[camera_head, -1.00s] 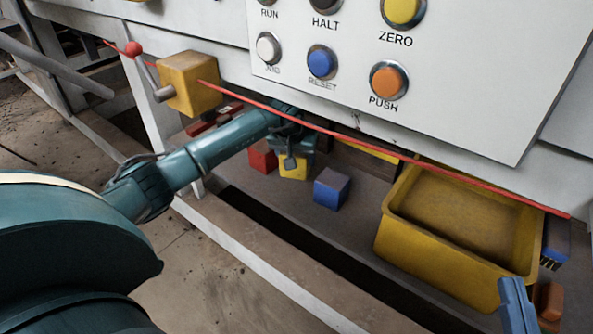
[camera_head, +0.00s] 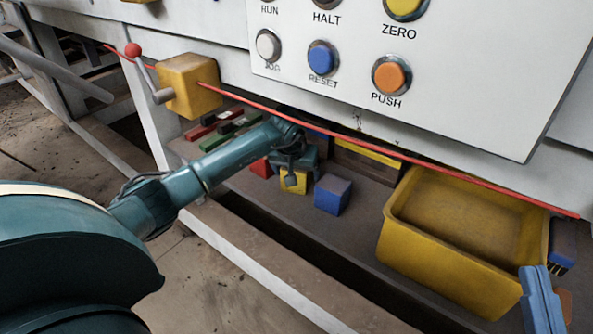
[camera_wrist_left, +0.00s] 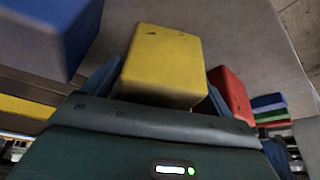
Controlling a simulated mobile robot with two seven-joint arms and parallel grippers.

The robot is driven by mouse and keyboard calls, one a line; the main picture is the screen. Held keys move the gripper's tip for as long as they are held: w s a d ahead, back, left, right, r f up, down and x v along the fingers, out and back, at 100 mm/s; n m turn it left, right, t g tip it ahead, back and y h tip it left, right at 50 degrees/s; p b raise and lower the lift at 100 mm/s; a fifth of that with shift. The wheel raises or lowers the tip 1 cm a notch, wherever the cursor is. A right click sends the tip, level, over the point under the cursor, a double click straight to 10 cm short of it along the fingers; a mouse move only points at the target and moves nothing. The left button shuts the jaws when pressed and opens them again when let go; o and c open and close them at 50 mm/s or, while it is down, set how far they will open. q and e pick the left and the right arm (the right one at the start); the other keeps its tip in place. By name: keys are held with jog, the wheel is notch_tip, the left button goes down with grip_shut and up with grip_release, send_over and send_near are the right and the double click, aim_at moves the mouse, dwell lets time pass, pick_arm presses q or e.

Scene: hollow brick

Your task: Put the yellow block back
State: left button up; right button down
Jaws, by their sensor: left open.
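The yellow block (camera_head: 294,184) sits on the grey shelf under the control panel, partly hidden behind my left gripper (camera_head: 293,176). In the left wrist view the yellow block (camera_wrist_left: 163,62) lies between the two blue-grey fingers of my left gripper (camera_wrist_left: 163,85). The fingers are open, one on each side of the block; I cannot tell whether they touch it. At the lower right of the head view a blue-grey part, seemingly of my right gripper (camera_head: 540,298), shows in front of the yellow bin; its jaw state is unclear.
A blue block (camera_head: 332,194) stands just right of the yellow block, and a red block (camera_head: 262,167) just left. A yellow bin (camera_head: 392,243) stands on the right of the shelf. A red cord (camera_head: 370,146) runs across above. Several coloured pieces (camera_head: 222,132) lie further left.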

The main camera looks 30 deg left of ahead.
pick_arm(q)
jog(key=shift+r, duration=0.2)
jog(key=p+v, duration=0.3)
jog(key=v, duration=0.3)
jog(key=shift+r, duration=0.2)
jog(key=shift+p+v, duration=0.85)
jog(key=shift+v, duration=1.9)
pick_arm(e)
jog(key=shift+s+f+m+g+h, duration=0.25)
jog(key=shift+f+m+g+h, duration=0.25)
jog(key=shift+f+h, duration=0.3)
jog(key=shift+s+f+m+g+h, duration=0.25)
jog(key=shift+f+m+g+h, duration=0.25)
jog(key=shift+f, duration=0.4)
pick_arm(q)
jog(key=shift+s+f, duration=0.1)
jog(key=shift+s, duration=0.05)
jog(key=shift+s, duration=0.1)
pick_arm(e)
jog(key=shift+s, duration=0.15)
